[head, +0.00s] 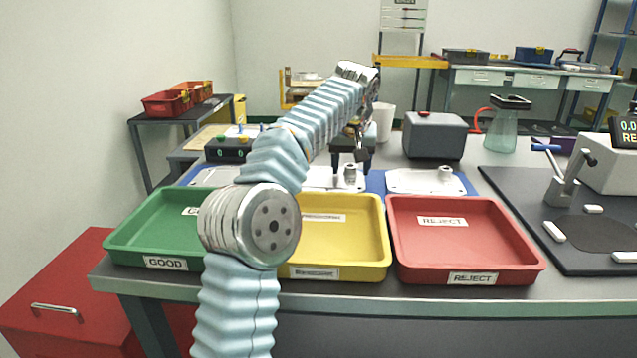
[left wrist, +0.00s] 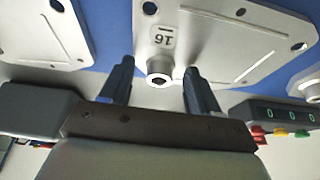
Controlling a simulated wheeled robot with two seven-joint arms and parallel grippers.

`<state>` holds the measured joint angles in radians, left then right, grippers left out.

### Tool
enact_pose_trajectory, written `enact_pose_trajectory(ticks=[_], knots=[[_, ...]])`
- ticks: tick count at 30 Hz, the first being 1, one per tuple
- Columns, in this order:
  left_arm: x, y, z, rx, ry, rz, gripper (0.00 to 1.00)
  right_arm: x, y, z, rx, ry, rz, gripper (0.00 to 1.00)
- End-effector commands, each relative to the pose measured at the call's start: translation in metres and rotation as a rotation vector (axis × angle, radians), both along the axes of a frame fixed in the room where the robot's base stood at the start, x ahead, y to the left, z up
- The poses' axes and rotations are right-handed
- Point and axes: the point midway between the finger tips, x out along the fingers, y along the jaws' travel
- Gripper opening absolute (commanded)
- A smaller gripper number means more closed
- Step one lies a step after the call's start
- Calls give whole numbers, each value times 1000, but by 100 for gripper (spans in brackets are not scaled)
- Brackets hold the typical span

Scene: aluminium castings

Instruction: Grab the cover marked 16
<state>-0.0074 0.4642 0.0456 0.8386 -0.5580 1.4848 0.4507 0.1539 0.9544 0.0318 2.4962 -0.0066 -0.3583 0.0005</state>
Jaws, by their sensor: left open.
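The cover marked 16 (left wrist: 215,38) is a pale grey metal plate with corner holes and a round hollow boss (left wrist: 158,72) at its edge. The label 16 appears upside down in the left wrist view. In the head view this cover (head: 322,180) lies on the blue mat behind the yellow tray, partly hidden by my arm. My left gripper (head: 352,165) points down over it, open. In the left wrist view its two fingers (left wrist: 157,75) stand on either side of the boss, with gaps visible. My right gripper is not in view.
Another cover (head: 425,181) lies to the right on the blue mat. Green GOOD (head: 125,240), yellow (head: 375,255) and red REJECT (head: 525,255) trays line the front of the bench. A dark counter box (head: 228,148) and a grey box (head: 434,135) stand behind.

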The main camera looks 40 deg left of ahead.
Motion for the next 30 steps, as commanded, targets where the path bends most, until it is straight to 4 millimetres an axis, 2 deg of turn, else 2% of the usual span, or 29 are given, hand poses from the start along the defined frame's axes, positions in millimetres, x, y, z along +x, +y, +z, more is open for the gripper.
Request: enact_pose_trajectory(ticks=[5,17,30], knots=[[0,0,0,0,-1,1,62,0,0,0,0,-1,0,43],[0,0,1,0,-1,1,0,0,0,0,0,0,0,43],[-4,1,5,0,-2,1,0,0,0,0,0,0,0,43]])
